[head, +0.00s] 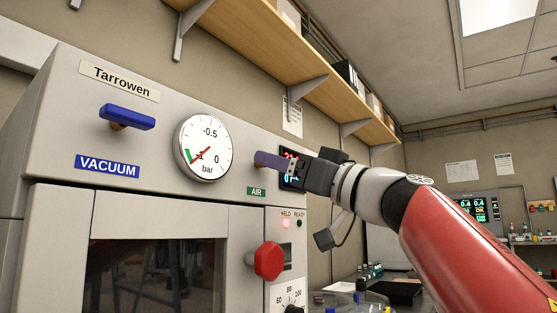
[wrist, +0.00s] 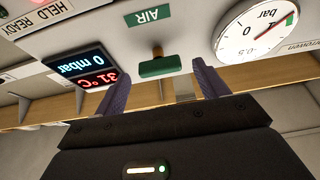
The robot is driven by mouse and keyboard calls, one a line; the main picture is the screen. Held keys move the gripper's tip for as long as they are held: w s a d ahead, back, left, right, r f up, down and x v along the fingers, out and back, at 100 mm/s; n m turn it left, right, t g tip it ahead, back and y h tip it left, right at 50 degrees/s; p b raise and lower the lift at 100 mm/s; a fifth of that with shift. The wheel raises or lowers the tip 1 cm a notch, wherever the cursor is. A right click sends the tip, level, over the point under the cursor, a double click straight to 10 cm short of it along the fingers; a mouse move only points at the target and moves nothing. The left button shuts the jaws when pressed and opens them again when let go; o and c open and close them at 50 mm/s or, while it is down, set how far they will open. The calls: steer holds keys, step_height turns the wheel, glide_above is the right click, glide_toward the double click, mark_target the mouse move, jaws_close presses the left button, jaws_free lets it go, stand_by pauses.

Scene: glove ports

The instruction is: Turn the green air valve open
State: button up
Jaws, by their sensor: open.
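The green air valve (wrist: 160,66) is a short bar handle on the grey cabinet front, beside the green AIR label (wrist: 148,15) in the wrist view. Its bar lies crosswise in that view. In the head view the valve is hidden behind my gripper (head: 259,159), just above the AIR label (head: 256,191). My gripper (wrist: 160,73) is open in the wrist view. One purple finger is on each side of the handle, with a gap to both of its ends. Whether the fingertips reach past the handle in depth is hard to tell.
The round gauge (head: 206,147) is left of my gripper and the display (head: 289,167) right behind it. A blue VACUUM handle (head: 127,116) is further left. A red knob (head: 268,260) sticks out below. A wooden shelf (head: 290,60) runs above.

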steer(key=shift+x, duration=1)
steer(key=shift+c, duration=0.4)
steer(key=c, duration=0.9)
steer(key=shift+r+n+p, duration=0.1)
steer(key=shift+n+p, duration=0.35)
steer(key=shift+n, duration=0.05)
steer(key=n+g+p, duration=0.1)
steer(key=n+g, duration=0.2)
steer(key=n, duration=0.3)
steer(key=n+g+p, duration=0.1)
steer(key=n+g, duration=0.1)
steer(key=n, duration=0.5)
steer(key=n+g+p, duration=0.2)
steer(key=n+g, duration=0.1)
steer(key=n, duration=0.3)
steer(key=shift+w+d+n+g, duration=0.1)
steer(key=shift+w+n+g, duration=0.05)
steer(key=shift+n+g, duration=0.2)
steer(key=shift+n, duration=0.25)
